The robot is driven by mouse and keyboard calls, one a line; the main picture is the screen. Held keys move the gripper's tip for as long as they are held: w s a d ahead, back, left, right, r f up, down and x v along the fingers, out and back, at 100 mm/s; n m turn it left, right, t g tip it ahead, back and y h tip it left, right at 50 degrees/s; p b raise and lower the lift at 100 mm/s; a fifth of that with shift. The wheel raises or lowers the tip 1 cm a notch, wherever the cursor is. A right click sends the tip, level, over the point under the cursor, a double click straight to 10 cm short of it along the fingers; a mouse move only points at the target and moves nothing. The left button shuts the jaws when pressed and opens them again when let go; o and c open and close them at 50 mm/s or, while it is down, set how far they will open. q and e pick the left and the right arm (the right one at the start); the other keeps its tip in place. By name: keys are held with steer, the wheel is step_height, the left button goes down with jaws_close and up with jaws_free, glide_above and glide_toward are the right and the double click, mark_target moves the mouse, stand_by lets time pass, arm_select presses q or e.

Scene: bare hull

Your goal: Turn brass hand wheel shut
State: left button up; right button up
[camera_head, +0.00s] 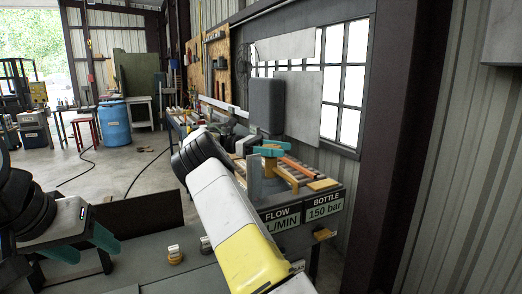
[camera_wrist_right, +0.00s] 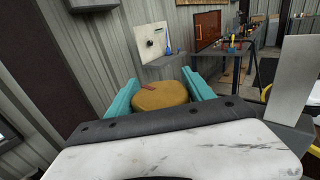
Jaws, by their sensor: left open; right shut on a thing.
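The brass hand wheel (camera_wrist_right: 160,95) is a rounded yellow-brass disc with a small reddish-brown mark on top. It sits between the teal fingers of my right gripper (camera_wrist_right: 161,96), which is shut on it, one finger at each side. In the head view my right gripper (camera_head: 269,151) shows its teal fingers beyond my white and yellow forearm, with a bit of brass between them. The forearm hides part of what stands below the wheel. My left gripper (camera_head: 85,247) is open and empty at the lower left, its teal fingers apart.
Signs reading FLOW (camera_head: 282,217) and BOTTLE (camera_head: 325,203) face me below the wheel. A blue barrel (camera_head: 114,125) stands on open floor at the back left. A corrugated wall closes the right side.

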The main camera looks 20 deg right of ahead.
steer(key=shift+f, duration=0.1)
steer(key=o, duration=1.4)
steer(key=shift+c, duration=0.2)
steer(key=shift+d+n+t+h, duration=0.15)
steer(key=shift+n+t+h, duration=0.35)
steer(key=shift+t+h, duration=0.15)
